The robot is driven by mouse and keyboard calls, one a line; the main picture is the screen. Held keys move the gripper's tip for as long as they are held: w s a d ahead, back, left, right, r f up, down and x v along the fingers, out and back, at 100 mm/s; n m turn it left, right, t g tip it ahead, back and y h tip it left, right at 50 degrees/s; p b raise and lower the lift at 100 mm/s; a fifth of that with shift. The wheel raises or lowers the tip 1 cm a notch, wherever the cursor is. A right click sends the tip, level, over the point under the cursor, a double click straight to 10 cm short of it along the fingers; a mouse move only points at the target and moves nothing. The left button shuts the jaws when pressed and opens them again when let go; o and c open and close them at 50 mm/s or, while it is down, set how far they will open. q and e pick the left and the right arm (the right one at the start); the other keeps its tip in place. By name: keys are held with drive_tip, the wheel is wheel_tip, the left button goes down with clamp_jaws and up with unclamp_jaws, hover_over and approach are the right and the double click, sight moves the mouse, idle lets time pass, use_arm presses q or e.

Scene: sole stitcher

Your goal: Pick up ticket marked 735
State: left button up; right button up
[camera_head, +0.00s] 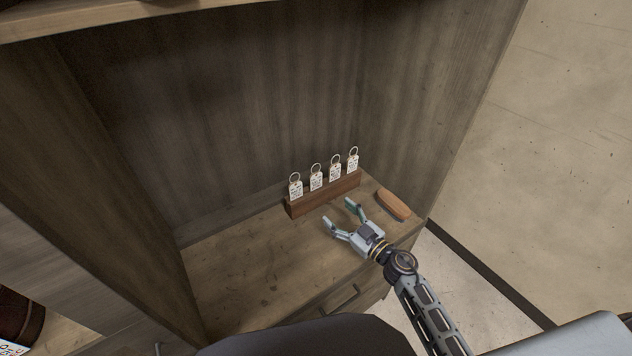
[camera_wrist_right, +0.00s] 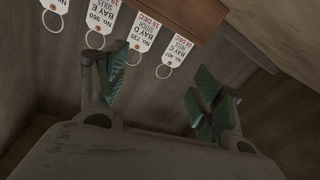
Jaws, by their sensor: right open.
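Four-sided white tickets with metal rings stand in a row in a brown wooden rack on the cabinet surface. The ticket marked 735 (camera_wrist_right: 144,32) reads "BAY D" in the right wrist view, where it appears upside down between tickets 900 (camera_wrist_right: 102,16) and 407 (camera_wrist_right: 178,46). By that order it is second from left in the head view (camera_head: 316,181). My right gripper (camera_head: 338,211) is open and empty in front of the rack (camera_head: 325,196), apart from the tickets. Its green-padded fingers show in the right wrist view (camera_wrist_right: 157,68). My left gripper is out of view.
An orange-brown oblong object (camera_head: 394,204) lies right of the rack, near my right gripper. Cabinet walls close in the back and sides. The wooden surface (camera_head: 235,265) left of the rack is clear. A drawer handle (camera_head: 341,299) sits below the front edge.

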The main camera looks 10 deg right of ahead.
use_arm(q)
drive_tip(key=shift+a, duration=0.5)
use_arm(e)
drive_tip(key=d+m+h, duration=0.1)
drive_tip(key=m, duration=0.1)
drive_tip(key=w+d+m, duration=0.1)
drive_tip(key=shift+f+m+t+h, duration=0.15)
drive_tip(key=shift+m+t+h, duration=0.15)
drive_tip(key=shift+m+h, duration=0.1)
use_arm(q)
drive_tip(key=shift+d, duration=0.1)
use_arm(e)
approach(316, 177)
drive_tip(key=shift+w+f, duration=1.15)
drive_tip(key=shift+w, duration=0.15)
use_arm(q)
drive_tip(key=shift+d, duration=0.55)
use_arm(e)
drive_tip(key=shift+a, duration=0.35)
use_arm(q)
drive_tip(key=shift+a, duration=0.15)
use_arm(e)
drive_tip(key=shift+w, duration=0.15)
